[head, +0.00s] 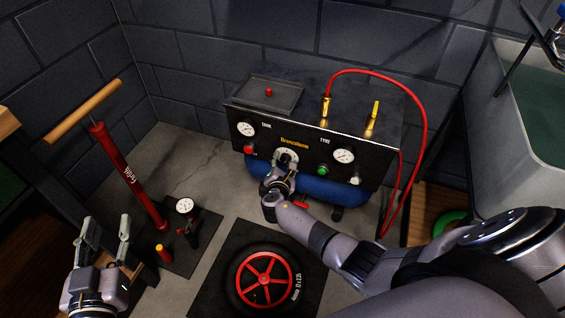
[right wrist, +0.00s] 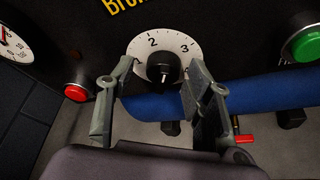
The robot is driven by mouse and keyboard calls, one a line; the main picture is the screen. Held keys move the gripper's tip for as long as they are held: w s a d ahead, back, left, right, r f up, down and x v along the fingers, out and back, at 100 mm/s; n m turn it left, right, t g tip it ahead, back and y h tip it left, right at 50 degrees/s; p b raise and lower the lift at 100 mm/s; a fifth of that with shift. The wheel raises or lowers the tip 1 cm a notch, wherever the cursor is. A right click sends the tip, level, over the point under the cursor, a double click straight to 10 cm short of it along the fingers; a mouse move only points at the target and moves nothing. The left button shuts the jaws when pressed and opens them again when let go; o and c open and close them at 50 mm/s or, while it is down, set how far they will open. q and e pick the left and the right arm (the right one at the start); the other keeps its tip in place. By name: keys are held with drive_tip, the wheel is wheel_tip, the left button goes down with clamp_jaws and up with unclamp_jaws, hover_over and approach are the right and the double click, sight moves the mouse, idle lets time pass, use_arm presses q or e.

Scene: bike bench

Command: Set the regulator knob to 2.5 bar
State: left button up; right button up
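The regulator knob (right wrist: 164,69) is black and sits in the middle of a white dial (right wrist: 173,40) numbered 1, 2, 3 in the right wrist view. Which mark its pointer is at cannot be read clearly. In the head view the dial (head: 286,155) is on the compressor's black front panel, partly hidden by my right gripper (head: 281,172). In the right wrist view the right gripper (right wrist: 161,68) is open, one finger on each side of the knob, with gaps visible. My left gripper (head: 106,229) is open and empty at lower left.
The compressor panel (head: 222,116) also carries two gauges, a red button (head: 249,149) and a green button (head: 322,171). A red hose (head: 424,120) loops at its right. A red floor pump (head: 128,175) stands left. A wheel (head: 264,279) lies on a mat in front.

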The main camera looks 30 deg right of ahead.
drive_tip(key=shift+f, duration=0.1)
drive_tip(key=shift+s+a, duration=0.3)
drive_tip(key=shift+s, duration=0.05)
drive_tip(key=v, duration=1.1)
drive_tip(key=shift+r, duration=0.3)
